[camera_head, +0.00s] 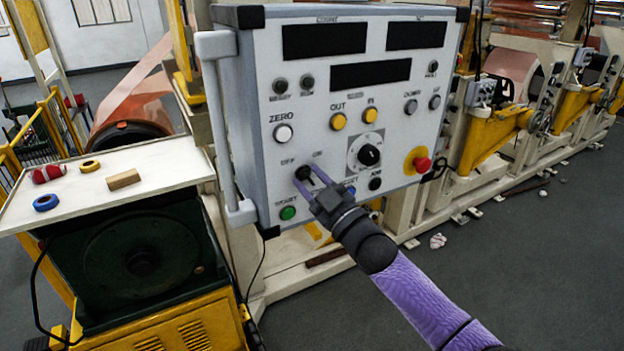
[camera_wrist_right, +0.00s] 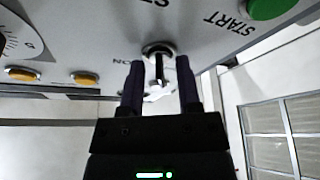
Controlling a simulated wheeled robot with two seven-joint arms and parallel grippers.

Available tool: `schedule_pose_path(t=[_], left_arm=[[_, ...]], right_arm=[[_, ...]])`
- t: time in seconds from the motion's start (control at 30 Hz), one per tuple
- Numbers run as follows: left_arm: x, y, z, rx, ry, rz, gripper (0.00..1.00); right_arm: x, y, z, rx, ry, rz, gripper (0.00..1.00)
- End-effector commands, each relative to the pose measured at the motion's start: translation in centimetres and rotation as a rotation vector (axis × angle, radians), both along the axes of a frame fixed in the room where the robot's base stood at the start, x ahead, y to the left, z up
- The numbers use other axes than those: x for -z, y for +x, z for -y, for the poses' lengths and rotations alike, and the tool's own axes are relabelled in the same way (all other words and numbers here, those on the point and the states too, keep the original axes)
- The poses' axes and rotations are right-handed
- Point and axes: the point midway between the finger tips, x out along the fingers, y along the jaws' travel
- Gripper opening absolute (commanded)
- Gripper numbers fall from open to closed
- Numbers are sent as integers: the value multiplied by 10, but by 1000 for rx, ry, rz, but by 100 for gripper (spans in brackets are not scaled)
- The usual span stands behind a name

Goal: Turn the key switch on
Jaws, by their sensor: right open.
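The key switch (camera_head: 302,172) sits on the lower left of the grey control panel (camera_head: 292,95), below the OFF and ON labels. In the right wrist view the key switch (camera_wrist_right: 158,50) shows as a silver ring with a dark narrow key standing out of it. My right gripper (camera_head: 313,172) is at the panel face by the switch. In the wrist view its two dark fingers (camera_wrist_right: 159,80) are open, one on each side of the key, with a gap on both sides. Which label the key points to I cannot tell. My left gripper is not in view.
Near the switch are a green START button (camera_head: 288,213), a black dial (camera_head: 369,155) and a red emergency knob (camera_head: 422,164). A grey handle (camera_head: 222,130) runs down the panel's left side. A white table (camera_head: 120,195) with tape rolls stands at the left.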

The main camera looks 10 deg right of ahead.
Motion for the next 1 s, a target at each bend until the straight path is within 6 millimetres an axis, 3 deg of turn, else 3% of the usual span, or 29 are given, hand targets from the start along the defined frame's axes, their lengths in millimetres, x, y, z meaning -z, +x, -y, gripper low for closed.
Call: schedule_pose_path(t=[0.13,0.33,0.73,1.0], left_arm=[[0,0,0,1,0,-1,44],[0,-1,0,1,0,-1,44],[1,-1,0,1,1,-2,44],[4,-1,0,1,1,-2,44]], right_arm=[[0,0,0,1,0,-1,41],[1,0,0,1,0,-1,0],[2,-1,0,1,35,-11,0],[2,-1,-1,0,201,-53,0]])
